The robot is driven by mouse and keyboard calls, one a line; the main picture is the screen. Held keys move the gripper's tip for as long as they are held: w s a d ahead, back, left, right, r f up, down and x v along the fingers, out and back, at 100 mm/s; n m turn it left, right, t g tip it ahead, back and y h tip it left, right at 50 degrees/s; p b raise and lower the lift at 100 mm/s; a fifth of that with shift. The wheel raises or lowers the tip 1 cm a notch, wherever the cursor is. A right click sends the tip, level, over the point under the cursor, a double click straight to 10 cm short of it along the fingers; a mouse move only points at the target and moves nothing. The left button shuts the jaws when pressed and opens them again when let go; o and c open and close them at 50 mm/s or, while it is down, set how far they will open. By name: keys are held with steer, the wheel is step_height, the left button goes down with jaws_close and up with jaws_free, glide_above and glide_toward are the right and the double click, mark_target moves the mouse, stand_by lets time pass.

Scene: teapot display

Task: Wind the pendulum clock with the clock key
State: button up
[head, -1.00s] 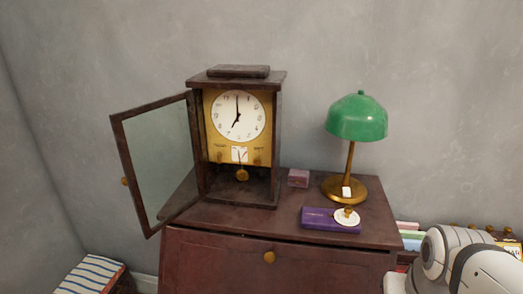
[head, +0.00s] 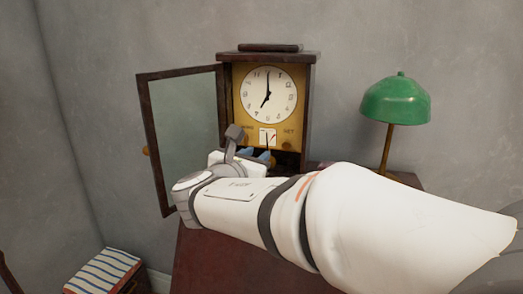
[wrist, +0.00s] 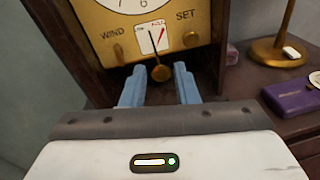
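The pendulum clock (head: 311,95) stands with its glass door (head: 185,125) swung open to the left. Its dial (head: 268,95) reads about seven. In the wrist view, a brass stud (wrist: 118,50) sits under the word WIND and another (wrist: 190,39) under SET. The pendulum bob (wrist: 161,73) hangs below. My gripper (wrist: 160,82) is open in front of the clock's lower part, blue fingers apart. The bob appears between the fingertips, probably beyond them. I see no key in the fingers and cannot make out the clock key elsewhere.
My arm covers most of the cabinet top in the head view. A green lamp (head: 397,102) stands right of the clock. A purple case (wrist: 292,97) with part of a white disc (wrist: 315,79) and a small pinkish box (wrist: 232,55) lie to the right. A striped item (head: 103,270) is low at left.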

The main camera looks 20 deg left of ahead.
steer(key=n+t+y, duration=0.1)
steer(key=n+y, duration=0.1)
glide_toward(246, 137)
steer(key=w+a, duration=0.1)
steer(key=w, duration=0.7)
steer(key=shift+w, duration=0.15)
steer(key=shift+a, duration=0.1)
jaws_close()
